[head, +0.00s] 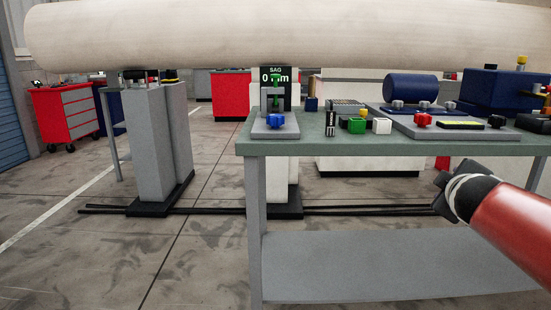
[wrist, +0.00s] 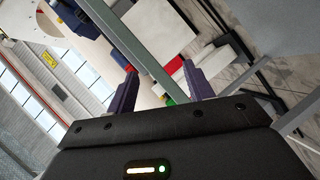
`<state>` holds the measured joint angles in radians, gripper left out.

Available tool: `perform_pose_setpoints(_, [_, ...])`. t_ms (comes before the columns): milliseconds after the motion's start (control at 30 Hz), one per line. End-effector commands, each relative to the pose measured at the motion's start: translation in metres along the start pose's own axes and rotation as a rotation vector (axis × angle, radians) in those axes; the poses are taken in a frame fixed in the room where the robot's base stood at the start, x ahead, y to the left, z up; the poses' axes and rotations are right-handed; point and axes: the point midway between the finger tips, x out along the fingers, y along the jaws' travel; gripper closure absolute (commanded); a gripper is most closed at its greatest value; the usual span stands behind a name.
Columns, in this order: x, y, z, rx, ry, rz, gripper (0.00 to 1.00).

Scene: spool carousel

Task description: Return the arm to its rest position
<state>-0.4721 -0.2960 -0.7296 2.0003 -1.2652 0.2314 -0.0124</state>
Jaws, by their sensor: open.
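My red arm (head: 515,219) reaches in from the right edge of the head view, with its dark wrist end (head: 462,190) in front of the table's right part and below the tabletop. The fingers cannot be made out there. In the wrist view my gripper (wrist: 160,88) shows two dark purple fingers spread apart with nothing between them. The wrist view is strongly tilted, and the table edge (wrist: 140,55) runs diagonally beyond the fingers.
A green-topped table (head: 300,147) with a lower shelf (head: 380,268) stands ahead. It carries a blue-knobbed fixture (head: 275,122), small coloured blocks (head: 357,126) and a blue cylinder (head: 410,88). A long pale roll (head: 230,35) spans behind on grey supports (head: 155,145). Floor at left is clear.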

Motion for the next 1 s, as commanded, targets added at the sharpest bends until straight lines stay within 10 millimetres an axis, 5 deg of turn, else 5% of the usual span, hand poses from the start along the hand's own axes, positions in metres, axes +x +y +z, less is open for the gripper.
perform_pose_setpoints(200, [-0.089,-0.103,0.024,0.462,-0.178,-0.262,0.48])
perform_pose_setpoints(400, [-0.178,-0.209,0.024,0.696,-0.355,-0.523,0.48])
perform_pose_setpoints(500, [-0.208,-0.246,0.023,0.752,-0.421,-0.612,0.48])
perform_pose_setpoints(700, [-0.235,-0.278,0.021,0.798,-0.482,-0.692,0.48])
perform_pose_setpoints(1000, [-0.236,-0.279,0.021,0.799,-0.483,-0.696,0.48])
